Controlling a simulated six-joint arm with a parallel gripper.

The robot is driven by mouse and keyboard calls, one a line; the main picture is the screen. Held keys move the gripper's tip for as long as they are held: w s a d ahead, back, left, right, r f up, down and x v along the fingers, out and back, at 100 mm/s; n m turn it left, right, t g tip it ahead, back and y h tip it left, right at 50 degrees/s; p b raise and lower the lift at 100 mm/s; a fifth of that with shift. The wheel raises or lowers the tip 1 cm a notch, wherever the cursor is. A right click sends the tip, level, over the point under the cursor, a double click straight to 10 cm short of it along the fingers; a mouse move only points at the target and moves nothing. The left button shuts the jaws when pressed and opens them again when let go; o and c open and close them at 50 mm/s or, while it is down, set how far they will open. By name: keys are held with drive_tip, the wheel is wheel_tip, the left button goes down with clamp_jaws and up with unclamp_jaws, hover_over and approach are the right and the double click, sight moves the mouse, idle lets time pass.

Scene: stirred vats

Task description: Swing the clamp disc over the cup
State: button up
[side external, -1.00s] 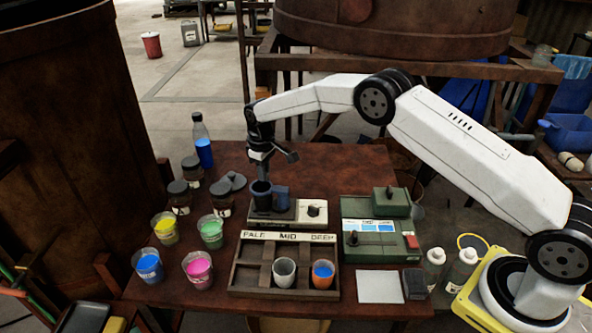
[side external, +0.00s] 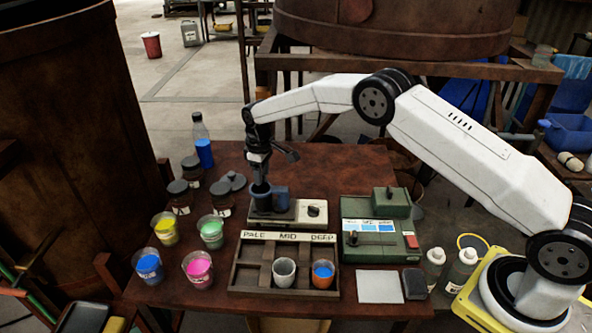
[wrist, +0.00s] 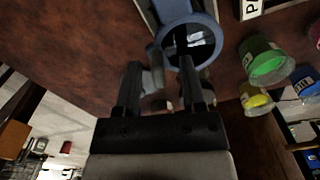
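The dark blue cup (side external: 260,191) stands on the small mixer stand (side external: 270,214) at the back middle of the table. In the wrist view its blue round rim (wrist: 160,25) shows from above, with dark parts inside it. My gripper (side external: 259,178) points down right over the cup; I cannot tell if it touches it. In the wrist view my gripper (wrist: 158,72) has its two fingers apart. A grey rounded piece (wrist: 155,60) shows between them beside the rim; it may be the clamp disc, but I cannot tell. A blue block (side external: 281,193) stands right of the cup.
A green instrument (side external: 374,241) stands to the right. Several dye cups, dark-lidded jars and a blue bottle (side external: 203,153) stand left. The table's back right is clear.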

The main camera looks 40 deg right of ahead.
sight(267, 182)
drive_tip(key=shift+r, duration=0.1)
drive_tip(key=shift+r, duration=3.85)
drive_tip(key=s+d+r+m+t, duration=0.1)
drive_tip(key=s+d+m, duration=0.1)
drive_tip(key=s, duration=1.4)
drive_tip(key=s+d+m+t, duration=0.1)
drive_tip(key=s+d+m, duration=0.2)
drive_tip(key=s, duration=1.4)
drive_tip(key=shift+r+m+t, duration=0.3)
drive_tip(key=shift+r, duration=0.1)
